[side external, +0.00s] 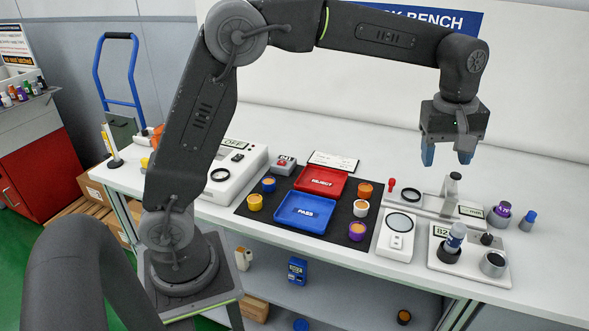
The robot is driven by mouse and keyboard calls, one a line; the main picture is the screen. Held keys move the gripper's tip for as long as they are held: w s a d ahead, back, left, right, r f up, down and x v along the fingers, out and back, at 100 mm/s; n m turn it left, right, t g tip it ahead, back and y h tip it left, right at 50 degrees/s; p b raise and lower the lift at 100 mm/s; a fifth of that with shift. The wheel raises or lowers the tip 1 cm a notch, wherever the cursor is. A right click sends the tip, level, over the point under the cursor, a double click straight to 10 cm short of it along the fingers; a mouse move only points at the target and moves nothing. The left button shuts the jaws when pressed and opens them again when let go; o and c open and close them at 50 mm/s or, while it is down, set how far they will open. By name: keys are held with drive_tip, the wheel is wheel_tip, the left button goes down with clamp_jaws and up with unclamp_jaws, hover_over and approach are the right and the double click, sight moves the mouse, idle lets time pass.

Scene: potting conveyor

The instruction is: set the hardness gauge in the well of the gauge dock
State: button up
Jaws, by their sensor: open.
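What looks like the hardness gauge (455,237), a small white and blue cylinder, stands tilted a little to the right on a white base at the right of the bench. I take this base as the gauge dock (474,269); it bears a small display, a dark round seat, a black knob and a grey metal cup (492,264). The gauge's lower end is at the dark round seat; I cannot tell whether it sits fully in a well. My gripper (448,157) is open and empty, pointing down, high above the bench and behind the dock.
A measuring stand (453,190) with a readout is behind the dock. A white device with a round lens (400,222) is to its left. A purple-banded cylinder (500,212) and a blue-topped piece (527,220) stand to the right. Red (321,181) and blue (306,211) trays lie mid-bench among small pots.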

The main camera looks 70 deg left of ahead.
drive_tip(key=s+a+m+t, duration=0.2)
drive_tip(key=s+m, duration=0.4)
drive_tip(key=s, duration=0.7)
drive_tip(key=s+a+f+m+t, duration=0.1)
drive_tip(key=s+a+m, duration=0.4)
drive_tip(key=s, duration=0.9)
drive_tip(key=shift+a+m+t, duration=0.15)
drive_tip(key=shift+m+t, duration=0.35)
drive_tip(key=shift+m, duration=0.2)
